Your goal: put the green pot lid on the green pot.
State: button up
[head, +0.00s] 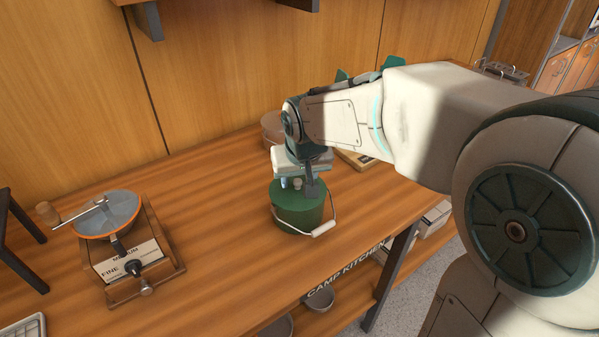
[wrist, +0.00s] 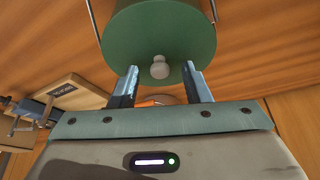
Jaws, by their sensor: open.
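The green pot (head: 296,220) stands upright on the wooden counter, with its wire handle hanging down at the front right. The green pot lid (head: 283,187) lies on top of the pot and looks level. In the wrist view the lid (wrist: 150,35) shows its pale round knob (wrist: 160,70), and the pot wall (wrist: 135,8) shows behind it. My gripper (head: 298,187) is just above the lid, pointing down. Its fingers are open, one on each side of the knob, with gaps between. My gripper hides part of the lid in the head view.
An orange-rimmed grinder (head: 125,262) with a crank stands on the counter at left. A round brown container (head: 272,127) and a wooden board (head: 352,160) are behind my gripper. Bowls (head: 320,298) sit on a lower shelf. The counter between grinder and pot is clear.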

jog(key=v, duration=1.3)
jog(key=s+d+f+m+g+p, duration=0.1)
jog(key=s+d+f+m+p, duration=0.1)
jog(key=s+d+f, duration=0.9)
jog(key=shift+s+d+m+g+h+p, duration=0.3)
jog(key=shift+s+d+h, duration=0.1)
jog(key=shift+s+d, duration=0.6)
